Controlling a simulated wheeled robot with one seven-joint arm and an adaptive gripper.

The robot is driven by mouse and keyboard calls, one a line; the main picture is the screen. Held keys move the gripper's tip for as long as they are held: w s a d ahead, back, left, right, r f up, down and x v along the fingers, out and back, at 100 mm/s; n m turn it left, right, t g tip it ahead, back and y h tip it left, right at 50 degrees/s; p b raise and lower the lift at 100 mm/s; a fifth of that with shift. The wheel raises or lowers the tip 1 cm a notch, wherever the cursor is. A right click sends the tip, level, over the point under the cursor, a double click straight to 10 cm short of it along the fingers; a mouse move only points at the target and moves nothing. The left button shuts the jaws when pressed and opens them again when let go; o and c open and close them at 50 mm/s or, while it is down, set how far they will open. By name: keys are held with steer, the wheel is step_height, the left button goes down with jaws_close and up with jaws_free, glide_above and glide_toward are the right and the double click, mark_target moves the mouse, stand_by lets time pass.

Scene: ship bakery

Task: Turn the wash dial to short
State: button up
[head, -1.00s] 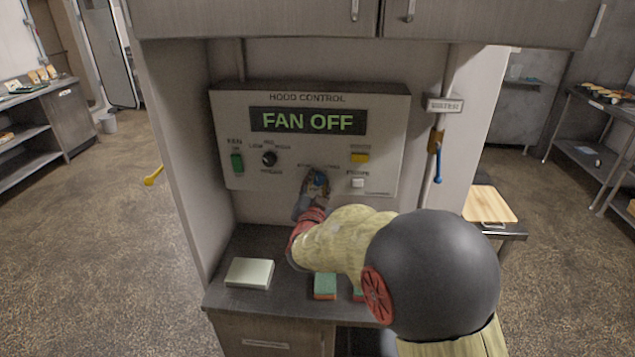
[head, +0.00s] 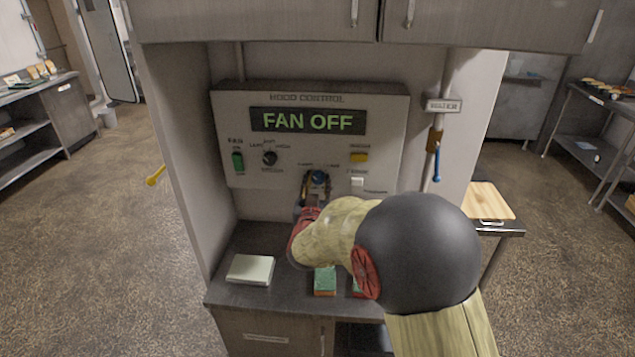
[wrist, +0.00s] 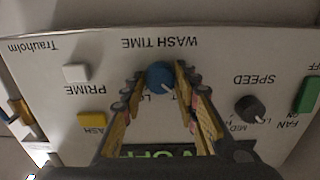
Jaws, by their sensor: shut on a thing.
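The wash dial is a round blue knob (head: 318,177) low on the hood control panel (head: 225,120), right of centre. In the wrist view, which is upside down, the blue dial (wrist: 159,74) sits by the printed words WASH TIME, with a white pointer mark towards the picture's lower right. My gripper (head: 316,186) is at the dial, with one finger on each side of it. In the wrist view my gripper (wrist: 161,79) is shut on the dial. The dial's small position labels are partly hidden by the fingers.
A black fan speed knob (head: 269,158), a green switch (head: 238,161), a yellow button (head: 359,157) and a white button (head: 357,182) surround the dial. The display (head: 308,121) reads FAN OFF. A pale block (head: 250,269) and a green sponge (head: 325,280) lie on the counter below.

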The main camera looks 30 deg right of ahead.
stand_by(0.3)
steer(key=o, duration=1.2)
steer(key=shift+c, duration=0.2)
steer(key=shift+a, duration=0.1)
steer(key=v, duration=1.2)
steer(key=shift+w, duration=0.1)
